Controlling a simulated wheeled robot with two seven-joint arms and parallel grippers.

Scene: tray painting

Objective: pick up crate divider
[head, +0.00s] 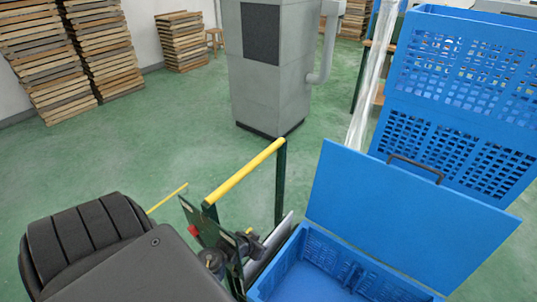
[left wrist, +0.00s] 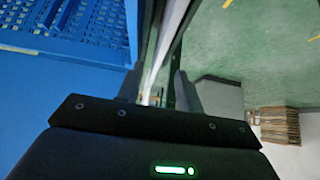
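A flat blue panel with a dark handle (head: 400,210), which looks like the crate divider, stands tilted at the back of an open blue crate (head: 275,276). A plain blue surface (left wrist: 35,115) fills the left of the left wrist view; I cannot tell whether it is the same panel. My left gripper (left wrist: 157,90) shows two dark fingers apart. A pale strip and a dark post show in the gap, and I see no contact with them. My right gripper is not visible.
Blue lattice crates (head: 465,70) are stacked at the right. A dark green frame with a yellow bar (head: 245,172) stands left of the open crate. A grey cabinet (head: 268,75) and stacked wooden pallets (head: 40,60) stand farther back. The green floor between is clear.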

